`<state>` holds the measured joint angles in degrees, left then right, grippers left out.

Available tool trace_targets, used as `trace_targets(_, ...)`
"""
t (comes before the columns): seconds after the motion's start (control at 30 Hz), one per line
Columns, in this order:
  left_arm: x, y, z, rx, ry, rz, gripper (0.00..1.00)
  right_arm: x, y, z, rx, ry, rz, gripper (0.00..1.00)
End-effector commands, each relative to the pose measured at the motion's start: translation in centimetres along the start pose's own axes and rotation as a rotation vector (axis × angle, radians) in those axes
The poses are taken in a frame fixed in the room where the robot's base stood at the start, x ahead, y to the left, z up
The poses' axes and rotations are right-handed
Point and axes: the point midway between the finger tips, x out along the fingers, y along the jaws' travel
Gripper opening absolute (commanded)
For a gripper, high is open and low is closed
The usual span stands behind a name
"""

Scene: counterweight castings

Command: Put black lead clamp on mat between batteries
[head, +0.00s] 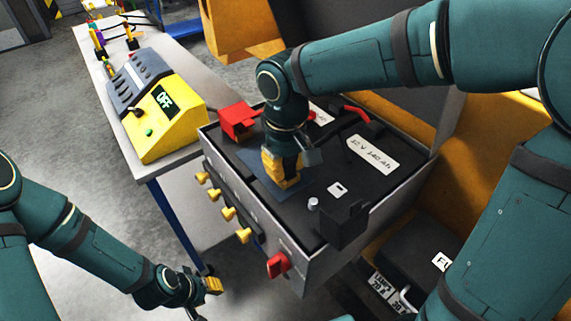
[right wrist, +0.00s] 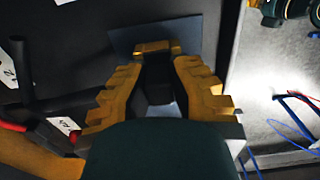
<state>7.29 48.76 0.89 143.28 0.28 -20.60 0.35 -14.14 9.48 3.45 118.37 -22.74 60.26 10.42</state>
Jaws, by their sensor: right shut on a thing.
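My right gripper (head: 284,182) is over the dark blue-grey mat (head: 252,178) in the battery box and points down. It is shut on the black lead clamp (right wrist: 158,82), which shows between the yellow fingers in the right wrist view. The mat (right wrist: 200,38) lies just beyond the fingertips there; I cannot tell whether the clamp touches it. A black battery (head: 345,140) with a "12 V 140 Ah" label is right of the gripper; the arm hides part of the box. My left gripper (head: 212,285) is low at the left, away from the box; its opening is unclear.
A red terminal cover (head: 238,120) and a black cover (head: 345,225) stand on the box. Yellow knobs (head: 228,213) and a red switch (head: 278,265) stick out from its front. A yellow charger (head: 165,115) reading "OFF" sits on the bench at left.

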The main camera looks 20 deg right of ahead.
Motion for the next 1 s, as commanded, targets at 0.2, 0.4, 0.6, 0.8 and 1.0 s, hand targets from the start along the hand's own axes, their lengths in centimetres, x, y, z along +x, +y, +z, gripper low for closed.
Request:
trace_targets(0.2, 0.1, 0.0, 0.0, 0.000, -0.001, 0.000, 0.33, 0.1, 0.0, 0.0, 0.000, 0.000, 0.000, 0.41)
trace_targets(0.4, 0.0, 0.0, 0.0, 0.000, -0.001, 0.000, 0.33, 0.0, 0.0, 0.0, 0.000, 0.000, 0.000, 0.41)
trace_targets(0.6, -0.6, 0.2, -0.2, -0.001, 0.005, 0.000, 0.33, -2.0, 0.0, -0.1, 0.001, 0.003, 0.000, 0.41)
trace_targets(0.8, -1.4, 0.5, -0.6, -0.004, 0.013, -0.001, 0.33, -6.2, 0.0, -0.1, 0.001, 0.005, 0.000, 0.41)
trace_targets(1.0, -2.0, 0.8, -0.9, -0.006, 0.020, -0.002, 0.33, -10.0, 0.0, -0.1, 0.000, 0.003, 0.000, 0.41)
